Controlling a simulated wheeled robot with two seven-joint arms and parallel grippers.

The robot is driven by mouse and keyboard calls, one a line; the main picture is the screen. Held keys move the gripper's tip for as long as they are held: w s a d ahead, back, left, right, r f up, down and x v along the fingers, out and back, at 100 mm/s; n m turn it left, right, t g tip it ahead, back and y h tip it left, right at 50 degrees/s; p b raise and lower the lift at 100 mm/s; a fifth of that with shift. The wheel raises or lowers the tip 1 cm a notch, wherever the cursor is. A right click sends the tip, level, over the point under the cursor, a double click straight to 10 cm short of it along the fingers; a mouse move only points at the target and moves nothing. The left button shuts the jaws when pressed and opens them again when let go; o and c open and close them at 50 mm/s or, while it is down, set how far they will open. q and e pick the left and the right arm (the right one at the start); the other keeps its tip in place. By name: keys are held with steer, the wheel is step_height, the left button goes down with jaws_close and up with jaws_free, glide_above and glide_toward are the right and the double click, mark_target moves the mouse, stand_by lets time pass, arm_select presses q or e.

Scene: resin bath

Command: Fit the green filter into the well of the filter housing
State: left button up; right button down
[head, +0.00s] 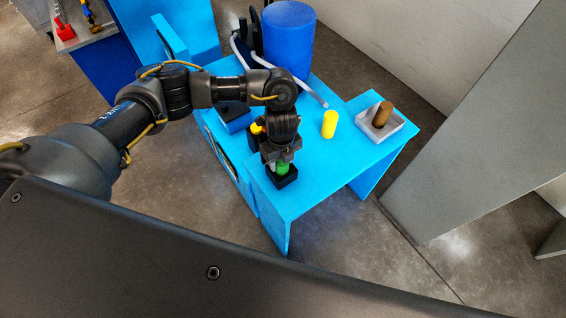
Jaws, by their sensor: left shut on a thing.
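The green filter (282,168) shows as a small green patch below my left gripper (279,160), near the front corner of the blue table. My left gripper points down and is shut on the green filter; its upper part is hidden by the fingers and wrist. A black square block that looks like the filter housing (287,182) is directly under the filter. I cannot tell how deep the filter is in the well, or whether it is in it. My right gripper is not in view.
A yellow cylinder (329,124) stands on the blue table (318,180). A brown cylinder (382,114) is in a grey tray (399,124) at the right. A big blue drum (288,40) and a grey hose (306,90) are behind. Another yellow piece (256,128) sits left of my wrist.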

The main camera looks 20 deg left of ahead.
arm_select(q)
steer(key=o, duration=0.6)
steer(key=shift+f, duration=0.15)
steer(key=o, duration=0.4)
steer(key=shift+r, duration=0.7)
step_height(320, 180, up, 11)
